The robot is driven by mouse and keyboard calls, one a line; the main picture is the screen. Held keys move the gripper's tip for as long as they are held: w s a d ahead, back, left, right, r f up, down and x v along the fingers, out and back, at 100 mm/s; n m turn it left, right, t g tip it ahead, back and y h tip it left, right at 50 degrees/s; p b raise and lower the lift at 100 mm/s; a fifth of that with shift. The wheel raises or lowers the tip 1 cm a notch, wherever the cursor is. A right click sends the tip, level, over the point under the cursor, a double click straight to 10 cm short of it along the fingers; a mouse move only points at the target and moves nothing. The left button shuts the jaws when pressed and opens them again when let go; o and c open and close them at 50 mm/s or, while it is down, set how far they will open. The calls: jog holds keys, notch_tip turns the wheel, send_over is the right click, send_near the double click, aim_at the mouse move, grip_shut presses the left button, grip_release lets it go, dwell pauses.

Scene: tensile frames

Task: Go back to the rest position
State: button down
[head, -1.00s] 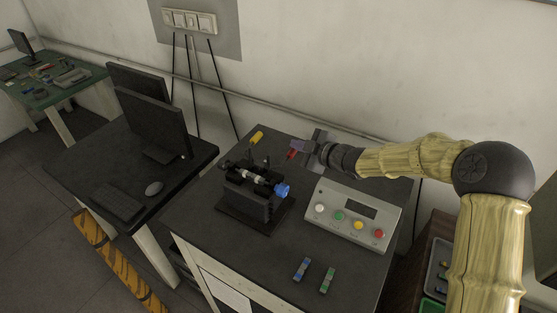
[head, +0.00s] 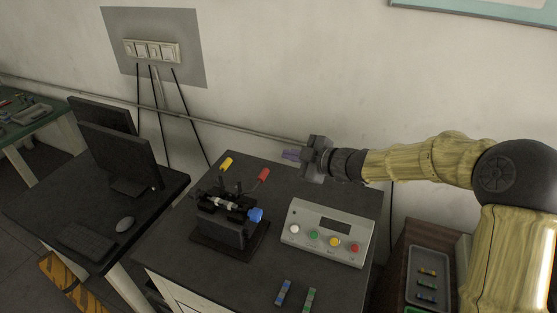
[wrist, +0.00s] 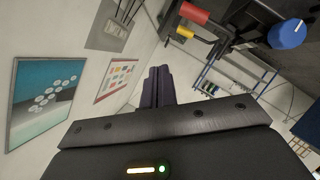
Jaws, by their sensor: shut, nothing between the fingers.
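My gripper (head: 291,154) is raised above the back of the dark workbench (head: 160,245), near the wall. Its purple fingers are together and empty, pointing left; they also show in the wrist view (wrist: 158,88). My arm reaches in from the right. Below and left of the gripper stands a black test device (head: 228,218) with a blue knob (head: 255,215). A red-handled part (head: 263,174) and a yellow-handled part (head: 226,163) stand up behind it. The gripper is apart from all of them.
A grey control box (head: 328,232) with coloured buttons sits below my arm. A desk with monitors (head: 116,155) stands left. A tray (head: 428,278) is at right. The wall is close behind.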

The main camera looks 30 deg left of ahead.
jog(key=shift+w+d+r, duration=0.1)
jog(key=shift+d+r, duration=0.1)
jog(key=shift+d, duration=0.25)
jog(key=d+f+m+t+h+b, duration=0.1)
jog(key=d+f+m+h, duration=0.3)
jog(key=d, duration=0.5)
jog(key=d+f+m+t+h+b, duration=0.1)
jog(key=d+f+m+t+h, duration=0.15)
jog(key=d+m, duration=0.45)
jog(key=d+f+m+t+h+b, duration=0.1)
jog(key=d+f+m+h, duration=0.25)
jog(key=d, duration=0.75)
jog(key=s+d+f+m+g+h+b, duration=0.1)
jog(key=s+d+f+m+g+h, duration=0.1)
jog(key=s+d+m, duration=0.3)
jog(key=s+d+f+m+g+h, duration=0.1)
jog(key=s+d+m+g, duration=0.2)
jog(key=s+d, duration=0.6)
jog(key=s+m, duration=0.2)
jog(key=s, duration=0.2)
jog(key=shift+s+d+f+h+b, duration=0.35)
jog(key=shift+s+d+h, duration=0.05)
